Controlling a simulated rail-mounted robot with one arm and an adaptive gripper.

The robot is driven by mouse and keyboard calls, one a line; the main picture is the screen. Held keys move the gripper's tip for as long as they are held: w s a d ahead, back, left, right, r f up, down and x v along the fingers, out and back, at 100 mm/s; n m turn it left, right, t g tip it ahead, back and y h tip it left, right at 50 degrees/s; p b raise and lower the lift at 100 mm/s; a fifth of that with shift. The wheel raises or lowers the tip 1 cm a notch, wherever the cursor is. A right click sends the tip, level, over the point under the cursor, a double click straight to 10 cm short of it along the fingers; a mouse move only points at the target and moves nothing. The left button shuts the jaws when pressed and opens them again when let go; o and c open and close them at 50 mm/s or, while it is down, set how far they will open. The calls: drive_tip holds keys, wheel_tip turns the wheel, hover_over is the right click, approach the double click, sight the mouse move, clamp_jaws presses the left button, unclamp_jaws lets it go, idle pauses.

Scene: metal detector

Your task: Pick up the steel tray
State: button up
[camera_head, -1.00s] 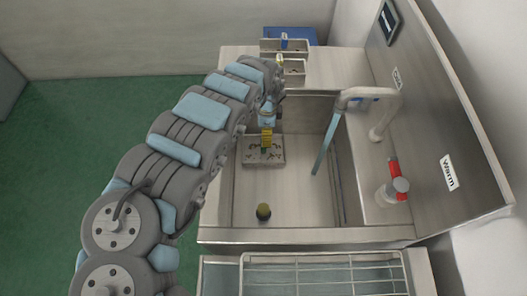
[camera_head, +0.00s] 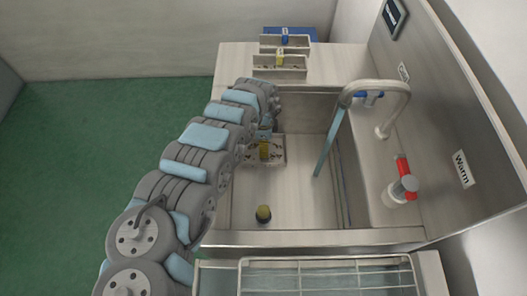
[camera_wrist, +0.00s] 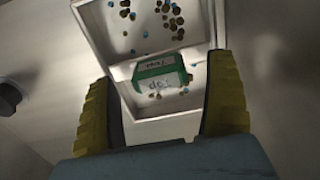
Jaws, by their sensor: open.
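A pale steel tray (camera_head: 280,152) with small dark bits in it lies in the sink, at the far left. In the wrist view the tray (camera_wrist: 200,32) shows two compartments with small brown and blue bits. A green labelled piece (camera_wrist: 158,67) sits between the compartments. My gripper (camera_head: 264,149) is above the tray, with yellow fingers pointing down. In the wrist view my gripper (camera_wrist: 163,78) is open, with its fingers apart on either side of the green piece. I cannot tell whether they touch it. My gripper and arm hide part of the tray.
Two similar trays stand on the back counter, one with a yellow piece (camera_head: 280,58) and one with a blue piece (camera_head: 285,38). A tap (camera_head: 375,88) arches over the sink's right side. A wire rack (camera_head: 330,275) is in front.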

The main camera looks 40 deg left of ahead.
drive_tip(key=shift+f, duration=0.95)
drive_tip(key=shift+r, duration=0.1)
drive_tip(key=shift+c, duration=0.2)
drive_tip(key=c, duration=1.3)
drive_tip(key=shift+d+r, duration=0.1)
